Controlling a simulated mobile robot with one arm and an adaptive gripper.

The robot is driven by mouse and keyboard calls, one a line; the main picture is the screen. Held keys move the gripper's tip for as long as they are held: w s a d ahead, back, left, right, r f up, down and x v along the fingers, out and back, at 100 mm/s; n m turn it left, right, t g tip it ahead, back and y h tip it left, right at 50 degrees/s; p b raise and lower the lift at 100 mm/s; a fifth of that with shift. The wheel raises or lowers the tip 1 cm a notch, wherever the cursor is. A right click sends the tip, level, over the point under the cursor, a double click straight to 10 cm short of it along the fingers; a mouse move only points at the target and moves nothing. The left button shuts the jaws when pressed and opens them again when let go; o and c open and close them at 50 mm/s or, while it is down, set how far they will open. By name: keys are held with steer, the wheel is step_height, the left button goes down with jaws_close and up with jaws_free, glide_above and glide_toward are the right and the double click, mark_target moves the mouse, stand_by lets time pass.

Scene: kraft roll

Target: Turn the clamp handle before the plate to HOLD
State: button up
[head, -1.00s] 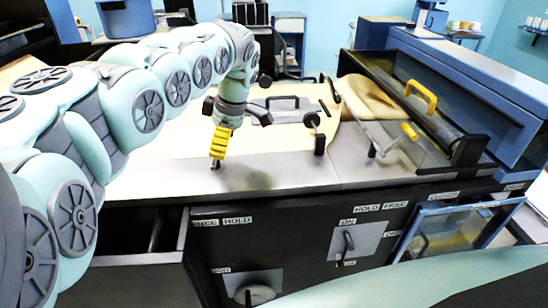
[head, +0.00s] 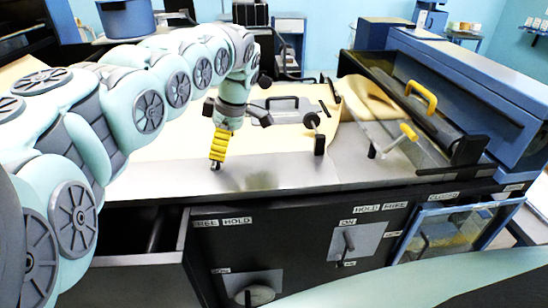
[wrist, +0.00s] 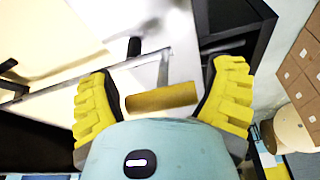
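My gripper (head: 219,148) has yellow ribbed fingers and points down above the grey front strip of the worktop. In the wrist view its fingers (wrist: 162,105) are spread, with the yellow grip of a clamp handle (wrist: 162,97) showing across the gap. Whether they touch it is unclear. A grey rod runs up from this grip. In the head view the gripper covers that handle. The plate (head: 290,117), with a black handle, lies behind the gripper. FREE and HOLD labels (head: 238,222) are on the front panel below.
Another yellow-gripped handle (head: 408,132) stands at the right, beside a blue machine (head: 470,75) with a yellow pull. An ON switch (head: 348,240) and a round knob (head: 255,294) are on the dark front. An open drawer (head: 140,258) is at the left. A glass door (head: 455,228) is at the right.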

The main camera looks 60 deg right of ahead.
steer(key=shift+o, duration=1.2)
steer(key=v, duration=1.2)
